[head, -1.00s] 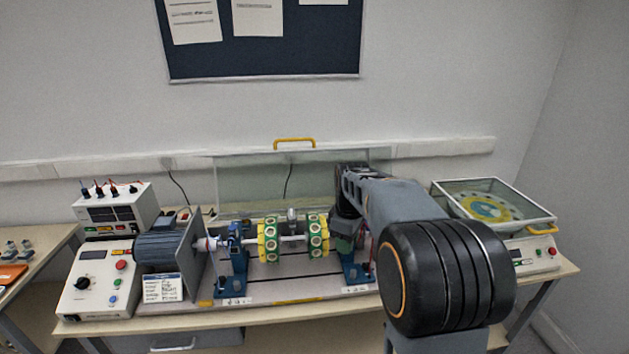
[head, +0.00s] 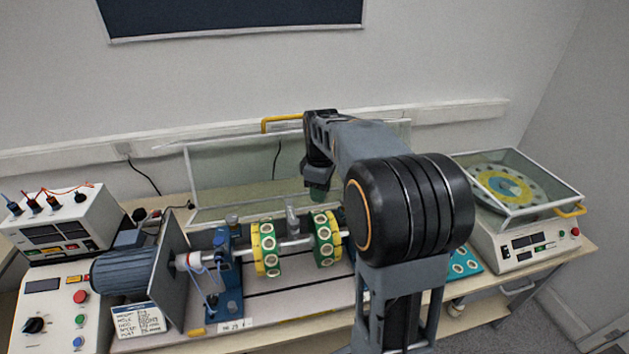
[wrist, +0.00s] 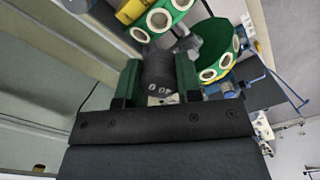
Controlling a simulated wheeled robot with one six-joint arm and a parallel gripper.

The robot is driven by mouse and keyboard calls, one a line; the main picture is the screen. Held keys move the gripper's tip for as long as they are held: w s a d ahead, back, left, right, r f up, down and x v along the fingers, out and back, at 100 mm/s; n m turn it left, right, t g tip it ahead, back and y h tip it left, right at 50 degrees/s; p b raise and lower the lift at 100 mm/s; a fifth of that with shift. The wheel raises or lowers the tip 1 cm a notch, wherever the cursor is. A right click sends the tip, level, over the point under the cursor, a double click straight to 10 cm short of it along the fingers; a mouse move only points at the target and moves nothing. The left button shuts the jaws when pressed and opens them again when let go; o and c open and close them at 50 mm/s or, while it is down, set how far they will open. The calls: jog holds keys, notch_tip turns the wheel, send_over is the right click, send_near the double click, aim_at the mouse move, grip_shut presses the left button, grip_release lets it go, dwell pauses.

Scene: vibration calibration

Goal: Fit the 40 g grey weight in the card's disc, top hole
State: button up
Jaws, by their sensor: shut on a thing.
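My gripper (wrist: 158,75) is shut on a dark grey cylindrical weight (wrist: 159,66) with a pale "40" mark, seen in the wrist view between its green fingers. In the head view my gripper (head: 318,191) hangs behind and above the right disc. A left disc (head: 266,249) and a right disc (head: 325,240) stand upright on the shaft, green and yellow with white-ringed holes. In the wrist view the discs are ahead of the weight, which is apart from any hole. The card (head: 141,320) stands by the motor; its writing is too small to read surely.
A clear guard with a yellow handle (head: 281,124) stands raised behind the rig. A blue motor (head: 131,268) and control boxes are at left. A balance (head: 528,245) with a clear cover is at right. A teal tray (head: 463,262) shows partly behind my arm.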

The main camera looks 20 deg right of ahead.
jog(key=shift+f+b, duration=2.35)
jog(key=shift+f, duration=0.55)
jog(key=shift+s+d+f+b, duration=0.1)
jog(key=shift+f+b, duration=0.65)
jog(key=shift+f, duration=0.4)
jog(key=o, duration=1)
notch_tip(320, 180, up, 14)
jog(key=shift+f, duration=0.1)
